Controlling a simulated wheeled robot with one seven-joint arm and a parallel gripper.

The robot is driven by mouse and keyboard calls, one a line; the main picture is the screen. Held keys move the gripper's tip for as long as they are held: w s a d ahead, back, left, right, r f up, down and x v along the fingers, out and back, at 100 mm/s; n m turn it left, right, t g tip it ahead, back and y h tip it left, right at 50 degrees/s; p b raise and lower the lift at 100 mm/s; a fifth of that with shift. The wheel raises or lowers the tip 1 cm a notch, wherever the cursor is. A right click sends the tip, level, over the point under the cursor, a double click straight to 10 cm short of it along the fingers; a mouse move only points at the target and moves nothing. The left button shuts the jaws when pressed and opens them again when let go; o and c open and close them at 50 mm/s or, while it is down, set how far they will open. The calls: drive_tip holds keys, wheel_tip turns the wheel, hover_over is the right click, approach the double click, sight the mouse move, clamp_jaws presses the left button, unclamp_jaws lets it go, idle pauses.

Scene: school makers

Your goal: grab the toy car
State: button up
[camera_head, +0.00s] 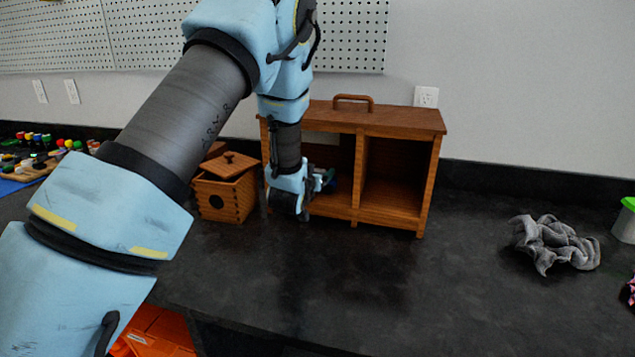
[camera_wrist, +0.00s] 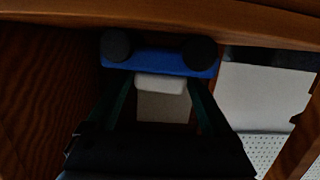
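The toy car is blue with black wheels and a pale part. It shows in the wrist view (camera_wrist: 160,62) inside the wooden cabinet, directly ahead of the fingertips. In the head view only a small bit of blue (camera_head: 329,184) shows beside the gripper, at the cabinet's left compartment. My gripper (camera_head: 316,180) reaches into that compartment's opening. In the wrist view its two dark green fingers (camera_wrist: 162,84) stand apart, one on each side of the car's pale part. Whether they touch it cannot be told. Most of the car is hidden in the head view.
The wooden cabinet (camera_head: 405,120) has a top handle, a divider and an empty right compartment. A lidded wooden box (camera_head: 228,200) stands close on its left. A grey cloth (camera_head: 553,243) lies at right on the dark counter (camera_head: 400,290). The counter's front middle is clear.

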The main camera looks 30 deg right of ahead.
sight(317, 170)
drive_tip(key=c, duration=1.2)
drive_tip(key=shift+r+p, duration=0.35)
drive_tip(key=shift+r, duration=0.5)
wheel_tip(317, 170, up, 2)
drive_tip(key=shift+r+p, duration=0.15)
drive_tip(key=shift+p, duration=0.25)
drive_tip(key=f+v, duration=0.1)
drive_tip(key=v, duration=0.4)
drive_tip(key=f+v, duration=0.1)
drive_tip(key=v, duration=0.9)
drive_tip(key=shift+s+a+f, duration=0.2)
drive_tip(key=shift+s+f, duration=0.05)
drive_tip(key=shift+f, duration=0.1)
drive_tip(key=shift+p, duration=0.5)
